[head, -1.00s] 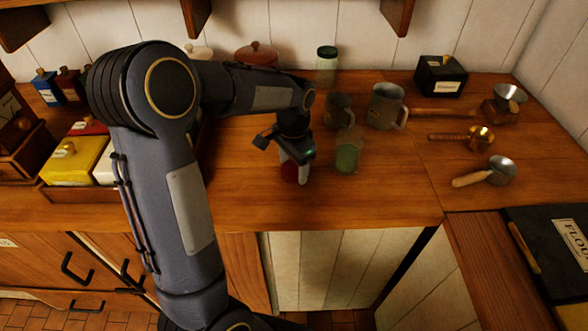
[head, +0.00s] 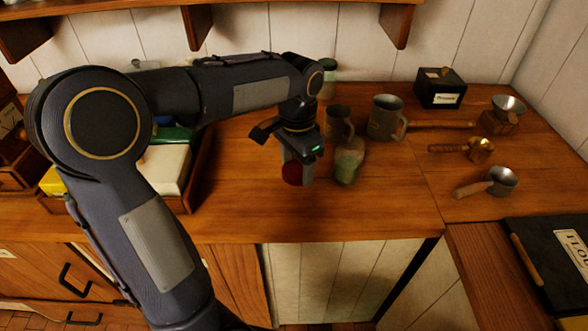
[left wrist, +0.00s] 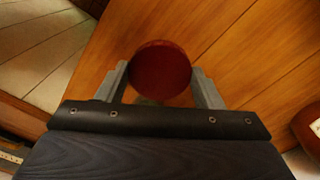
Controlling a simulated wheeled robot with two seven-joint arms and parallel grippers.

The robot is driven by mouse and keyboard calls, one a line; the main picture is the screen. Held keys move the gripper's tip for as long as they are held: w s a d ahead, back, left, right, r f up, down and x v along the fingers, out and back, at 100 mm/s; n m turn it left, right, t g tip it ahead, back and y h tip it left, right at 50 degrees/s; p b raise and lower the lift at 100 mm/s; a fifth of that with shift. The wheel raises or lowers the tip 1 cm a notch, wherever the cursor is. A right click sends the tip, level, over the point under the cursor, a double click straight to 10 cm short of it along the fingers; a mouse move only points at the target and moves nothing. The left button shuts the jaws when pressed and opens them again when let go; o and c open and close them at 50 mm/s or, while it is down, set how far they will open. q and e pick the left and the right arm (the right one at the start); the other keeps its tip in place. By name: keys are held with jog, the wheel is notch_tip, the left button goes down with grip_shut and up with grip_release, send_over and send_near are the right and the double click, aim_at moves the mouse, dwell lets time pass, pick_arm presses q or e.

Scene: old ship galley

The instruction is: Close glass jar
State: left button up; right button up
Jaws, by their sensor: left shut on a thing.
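A dark red round lid (left wrist: 160,70) is held between the two fingers of my left gripper (left wrist: 163,88) in the left wrist view. In the head view the left gripper (head: 298,172) points down at the middle of the counter, with the red lid (head: 291,174) partly hidden by a finger. I cannot tell how high the lid is above the wood. A greenish glass jar (head: 347,164) stands just right of the gripper, apart from the lid. Its top shows no clear lid. My right gripper is not in view.
Two mugs (head: 386,118) (head: 338,121) stand close behind the jar. A green-lidded jar (head: 328,82) is at the wall. Several scoops (head: 502,181) and a black box (head: 440,90) lie right. A wooden tray (head: 200,170) with canisters is left. Counter in front of the jar is clear.

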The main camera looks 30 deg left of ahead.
pick_arm(q)
jog(key=s+d+r, duration=0.4)
jog(key=s+d, duration=0.2)
jog(key=s, duration=0.1)
jog(key=shift+s+r+b, duration=0.15)
jog(key=shift+r+b, duration=0.05)
jog(key=shift+b, duration=0.2)
jog(key=shift+a, duration=0.1)
